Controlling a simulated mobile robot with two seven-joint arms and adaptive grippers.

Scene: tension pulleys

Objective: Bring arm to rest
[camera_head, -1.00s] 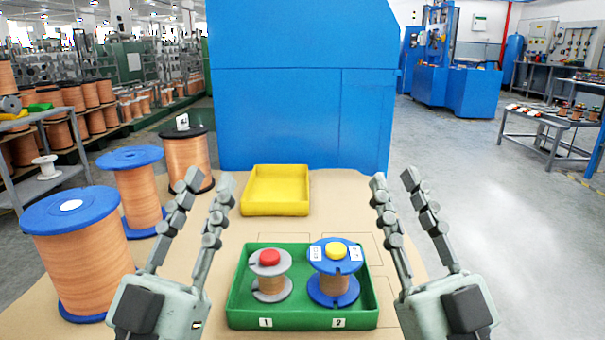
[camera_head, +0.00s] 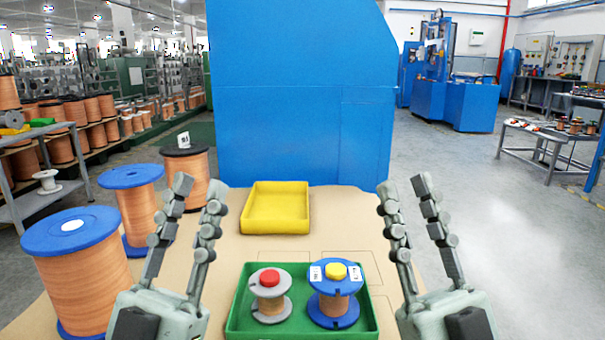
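My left gripper (camera_head: 199,196) is open and empty, raised left of the green tray (camera_head: 234,318). My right gripper (camera_head: 404,196) is open and empty, raised right of the same tray. Both have their fingers pointing up and away. In the tray, a grey spool with a red knob (camera_head: 270,278) stands on the left. A blue spool with a yellow knob (camera_head: 336,272) and white labels stands on the right. Neither gripper touches a spool.
An empty yellow tray (camera_head: 277,225) lies behind the green one. Large copper-wire spools with blue flanges (camera_head: 72,230) stand at the left, and one with a black flange (camera_head: 186,153) behind. A big blue cabinet (camera_head: 300,90) closes off the back. Open floor lies at the right.

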